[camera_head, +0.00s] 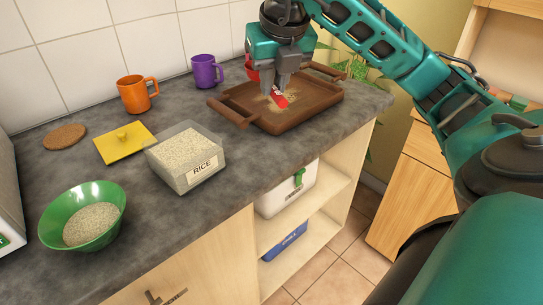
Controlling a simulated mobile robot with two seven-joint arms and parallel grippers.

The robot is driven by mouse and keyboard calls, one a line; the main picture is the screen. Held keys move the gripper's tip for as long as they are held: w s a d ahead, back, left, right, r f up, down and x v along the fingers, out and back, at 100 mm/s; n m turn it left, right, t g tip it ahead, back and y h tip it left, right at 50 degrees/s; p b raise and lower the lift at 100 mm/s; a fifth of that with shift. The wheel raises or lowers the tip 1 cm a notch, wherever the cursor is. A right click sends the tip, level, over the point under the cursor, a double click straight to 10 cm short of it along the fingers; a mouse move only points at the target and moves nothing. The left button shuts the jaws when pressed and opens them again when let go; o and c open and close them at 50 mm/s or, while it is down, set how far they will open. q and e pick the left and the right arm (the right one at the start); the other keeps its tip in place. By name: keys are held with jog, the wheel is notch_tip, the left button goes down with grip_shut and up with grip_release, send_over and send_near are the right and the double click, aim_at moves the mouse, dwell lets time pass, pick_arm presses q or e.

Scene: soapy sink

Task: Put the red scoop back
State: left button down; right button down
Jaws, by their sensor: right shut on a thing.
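My right gripper (280,93) points down over the brown wooden tray (301,116) and is shut on the red scoop (279,98). Another red part shows behind the gripper at its left, and the gripper hides much of this area. Pale grains lie on the tray around the fingertips. Whether the scoop touches the tray I cannot tell. A clear box labelled RICE (187,170), full of rice, stands open on the counter left of the tray. My left gripper is not in view.
A green bowl (57,213) with grains stands at the front left. An orange mug (135,95), a purple mug (205,72) and a cork coaster (65,137) are along the wall. Bare counter (235,148) lies between the rice box and tray. Shelves are open below.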

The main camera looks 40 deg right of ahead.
jog(key=b, duration=0.2)
send_over(271, 161)
jog(key=s, duration=0.2)
jog(key=f, duration=1.2)
jog(key=shift+w+a, duration=0.25)
jog(key=shift+a, duration=0.1)
notch_tip(271, 161, down, 4)
jog(key=shift+r, duration=0.1)
jog(key=shift+f, duration=0.4)
